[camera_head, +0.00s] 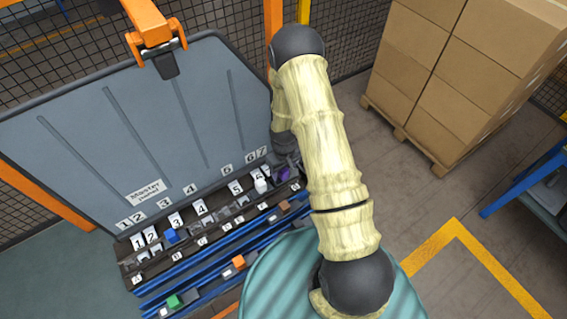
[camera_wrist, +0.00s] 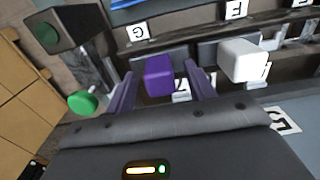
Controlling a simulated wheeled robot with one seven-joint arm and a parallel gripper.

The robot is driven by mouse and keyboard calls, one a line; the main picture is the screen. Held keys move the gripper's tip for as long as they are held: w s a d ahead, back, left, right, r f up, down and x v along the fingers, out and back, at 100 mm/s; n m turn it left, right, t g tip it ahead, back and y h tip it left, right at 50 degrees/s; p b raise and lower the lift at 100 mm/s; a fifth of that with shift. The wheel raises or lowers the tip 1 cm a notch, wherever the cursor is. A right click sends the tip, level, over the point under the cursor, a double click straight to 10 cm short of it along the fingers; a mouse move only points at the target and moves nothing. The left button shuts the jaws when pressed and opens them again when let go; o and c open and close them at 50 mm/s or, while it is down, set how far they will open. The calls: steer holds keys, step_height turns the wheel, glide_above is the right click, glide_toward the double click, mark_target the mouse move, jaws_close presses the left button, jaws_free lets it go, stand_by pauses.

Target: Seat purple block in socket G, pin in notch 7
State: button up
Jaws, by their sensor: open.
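The purple block (camera_wrist: 158,75) stands in the row of sockets, between the two fingers of my gripper (camera_wrist: 164,80) in the wrist view. The fingers are spread, with a visible gap on each side of the block. In the head view the purple block (camera_head: 283,174) shows small at the right end of the rack, below my arm. Its pin and the notch are hidden, so I cannot tell how deep it sits.
A white block (camera_wrist: 243,60) stands close on the right, by label 6. In the head view, a blue block (camera_head: 171,236) is in the rack; green (camera_head: 175,301) and orange (camera_head: 238,262) blocks lie in front.

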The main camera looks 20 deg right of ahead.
step_height(320, 180, up, 17)
steer(key=b, duration=0.4)
steer(key=shift+r, duration=0.2)
steer(key=shift+w, duration=0.1)
stand_by(0.3)
